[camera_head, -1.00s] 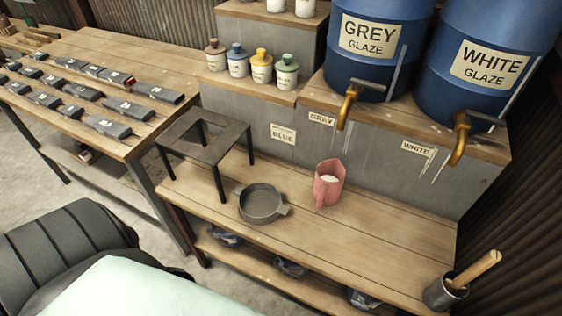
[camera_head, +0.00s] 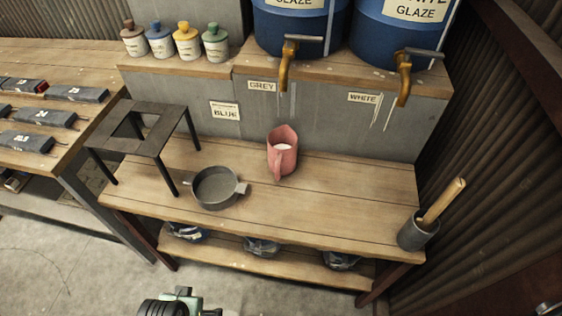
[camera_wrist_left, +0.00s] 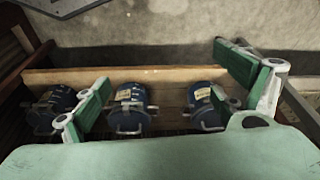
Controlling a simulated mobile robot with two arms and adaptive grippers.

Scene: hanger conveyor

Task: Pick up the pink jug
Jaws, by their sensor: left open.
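The pink jug (camera_head: 281,158) stands upright on the wooden workbench (camera_head: 330,200), close to the grey wall panel under the grey glaze tap. Its mouth shows something whitish inside, and its handle faces the front. My left gripper (camera_wrist_left: 160,100) is open and empty, with green-padded fingers spread wide in the left wrist view. That view shows several blue tins (camera_wrist_left: 130,108) on the lower shelf, and not the jug. A part of my arm (camera_head: 180,302) shows at the bottom edge of the head view, well in front of and below the jug. My right gripper is out of view.
A grey pan (camera_head: 216,190) sits left of the jug, with a dark metal stand (camera_head: 150,130) beyond it. A pot with a wooden handle (camera_head: 418,232) stands at the right end. Brass taps (camera_head: 286,65) overhang behind. The bench right of the jug is clear.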

